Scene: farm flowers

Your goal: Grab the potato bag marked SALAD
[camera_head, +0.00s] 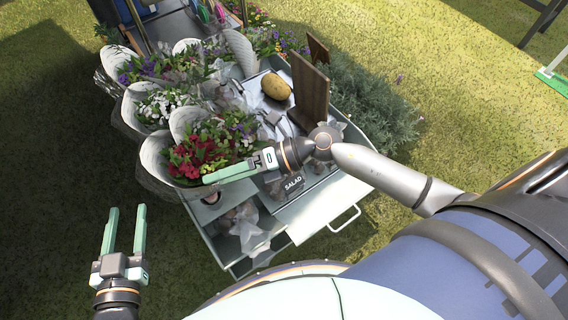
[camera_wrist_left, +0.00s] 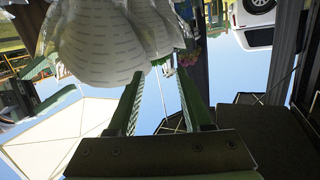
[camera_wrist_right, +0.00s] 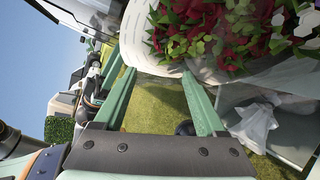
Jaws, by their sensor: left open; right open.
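A small dark sign marked SALAD (camera_head: 293,184) stands at the front of the metal cart, below my right forearm. Clear bags lie around it, partly hidden by my arm; I cannot tell exactly which bag the sign belongs to. A clear bag (camera_head: 246,228) lies in the cart's front tray, left of the sign, and a bag also shows in the right wrist view (camera_wrist_right: 255,124). My right gripper (camera_head: 208,178) is open and empty, beside the red bouquet and above the cart. My left gripper (camera_head: 124,216) is open and empty over the grass, left of the cart.
The red-flowered bouquet (camera_head: 197,152) in pale wrap is very close to my right fingers. More wrapped bouquets, including a white-flowered one (camera_head: 168,106), crowd the cart's left side. A potato (camera_head: 276,86) and an upright wooden board (camera_head: 309,88) are behind. Grass at left is clear.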

